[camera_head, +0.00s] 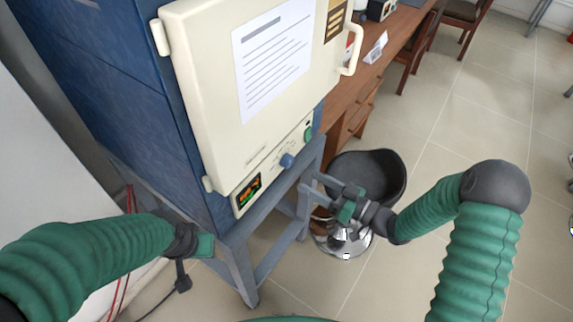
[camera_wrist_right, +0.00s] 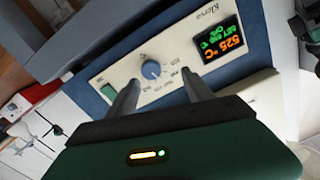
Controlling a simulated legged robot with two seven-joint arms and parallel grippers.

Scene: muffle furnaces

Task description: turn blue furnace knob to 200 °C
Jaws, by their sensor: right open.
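The blue furnace (camera_head: 100,90) stands on a blue-grey stand, its cream door closed. Its round blue knob (camera_head: 287,160) sits on the cream control strip below the door. In the right wrist view the knob (camera_wrist_right: 151,69) shows beyond my fingertips, with a dial scale around it. The lit display (camera_wrist_right: 222,45) shows orange digits that look like 525 °C and smaller green text. My right gripper (camera_head: 314,186) is open and empty, just right of the panel and apart from the knob. My left gripper (camera_head: 203,244) is at lower left beside the stand; its jaws are unclear.
A green switch (camera_wrist_right: 109,92) sits on the control strip beside the knob. A black stool (camera_head: 372,175) with a chrome base stands behind my right gripper. A wooden desk (camera_head: 368,80) stands beyond the furnace. Open tiled floor lies to the right.

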